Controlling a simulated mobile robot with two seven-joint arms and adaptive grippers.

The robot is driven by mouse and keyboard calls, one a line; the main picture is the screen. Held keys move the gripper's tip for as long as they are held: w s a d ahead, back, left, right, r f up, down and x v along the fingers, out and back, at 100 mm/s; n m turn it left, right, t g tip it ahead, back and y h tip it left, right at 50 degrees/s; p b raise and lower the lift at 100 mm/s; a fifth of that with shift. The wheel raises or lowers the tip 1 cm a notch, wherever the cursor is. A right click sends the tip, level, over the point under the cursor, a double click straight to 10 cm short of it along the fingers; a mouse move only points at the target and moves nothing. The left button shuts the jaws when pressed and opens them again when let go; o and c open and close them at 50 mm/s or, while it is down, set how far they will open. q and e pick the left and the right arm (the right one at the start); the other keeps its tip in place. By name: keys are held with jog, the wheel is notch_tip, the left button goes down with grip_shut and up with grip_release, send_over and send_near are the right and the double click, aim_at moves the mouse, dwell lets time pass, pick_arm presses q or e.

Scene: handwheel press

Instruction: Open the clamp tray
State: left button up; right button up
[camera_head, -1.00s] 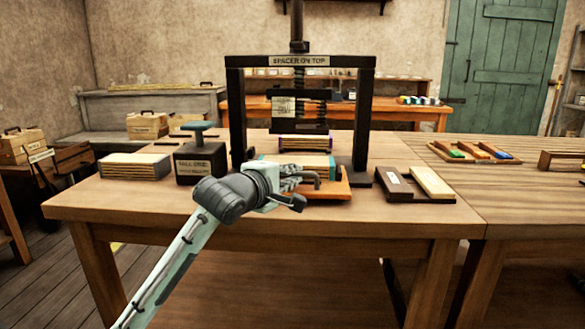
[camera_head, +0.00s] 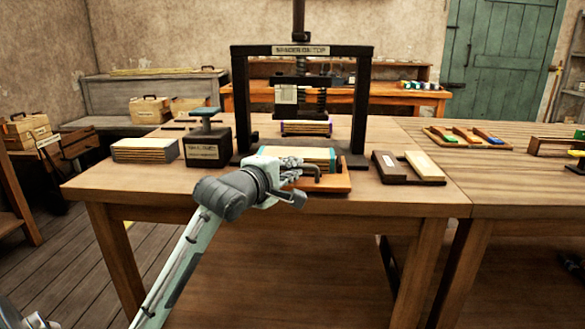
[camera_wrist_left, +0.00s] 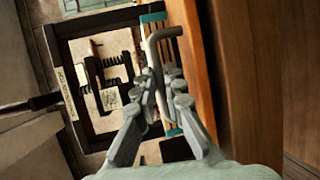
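The clamp tray (camera_head: 335,182) is a flat orange wooden tray in front of the black handwheel press (camera_head: 363,105), sticking out toward me. A layered block with teal edges (camera_head: 300,155) lies on it. The tray's grey bent handle (camera_head: 314,170) is at its front. My left gripper (camera_head: 298,178) is at this handle. In the left wrist view the handle (camera_wrist_left: 165,33) runs down between the two close fingers (camera_wrist_left: 162,85), which look shut on it; the tray's orange wood (camera_wrist_left: 190,50) is beside them. The exact finger contact is partly hidden. My right gripper is not in view.
A dark box with a blue-topped knob (camera_head: 207,153) and a layered stack (camera_head: 146,150) stand left of the press. A dark holder with a pale block (camera_head: 425,167) is at right. A purple-edged stack (camera_head: 306,128) sits under the press. The front table strip (camera_head: 150,188) is clear.

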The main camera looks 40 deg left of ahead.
pick_arm(q)
jog(key=shift+o, duration=0.7)
jog(key=v, duration=0.7)
jog(key=shift+s, duration=0.25)
jog(key=shift+d, duration=0.1)
jog(key=s+d+f+m+g, duration=0.2)
jog(key=f+m+g, duration=0.25)
jog(key=f, duration=1.15)
jog(key=s+d+f+m+g, duration=0.1)
jog(key=f+m+g, duration=0.35)
jog(key=f, duration=1.15)
jog(key=s+d+f+m+g, duration=0.1)
jog(key=s+d+f+m, duration=0.2)
jog(key=s+f+m, duration=0.3)
jog(key=s+d+f+m+g+h, duration=0.1)
jog(key=s+d+f+m+g, duration=0.1)
jog(key=s+d+f+m, duration=0.2)
jog(key=s+f+m, duration=0.1)
jog(key=s+f, duration=0.2)
jog(key=f, duration=0.3)
jog(key=s+f+m, duration=0.2)
jog(key=s+f, duration=0.2)
jog(key=f, duration=0.1)
jog(key=shift+s+d+f+g, duration=0.25)
jog(key=shift+d+f+g, duration=0.05)
jog(key=shift+d+f, duration=0.05)
